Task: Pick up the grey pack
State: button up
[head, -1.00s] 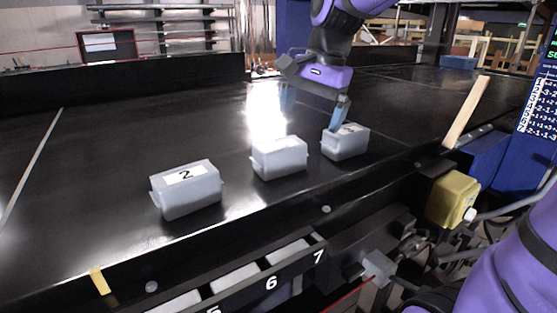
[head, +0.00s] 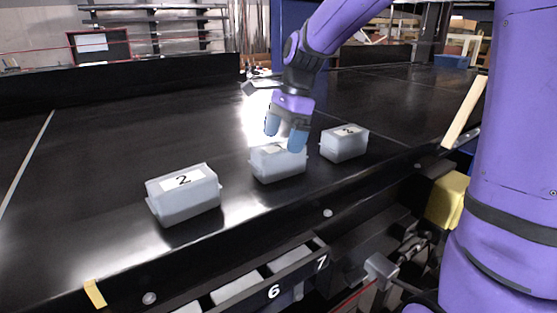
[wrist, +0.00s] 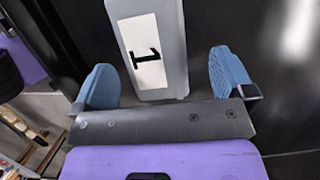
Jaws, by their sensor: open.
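Three grey packs lie in a row on the black conveyor: a left one (head: 186,204) labelled 2, a middle one (head: 284,169) and a right one (head: 345,146). My gripper (head: 285,135) is open just above the middle pack, and its blue fingertips partly cover that pack's label. In the wrist view, a grey pack (wrist: 176,60) with a white label reading 1 lies between the two spread blue fingers (wrist: 164,82). The fingers stand apart from its sides. The pack's far end is cut off by the top of the picture.
The black conveyor surface (head: 90,160) is wide and clear behind and left of the packs. A raised black wall (head: 120,85) runs along its far side. A wooden strip (head: 464,112) and a yellow box (head: 446,200) stand at the right. Numbered slots line the front edge.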

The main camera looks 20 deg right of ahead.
aim_at(279, 146)
jog(key=x, duration=0.4)
jog(key=shift+s+a, duration=0.15)
jog(key=shift+s, duration=0.2)
jog(key=shift+a+f, duration=0.2)
jog(key=shift+f, duration=0.35)
jog(key=shift+f, duration=0.15)
jog(key=c, duration=1.3)
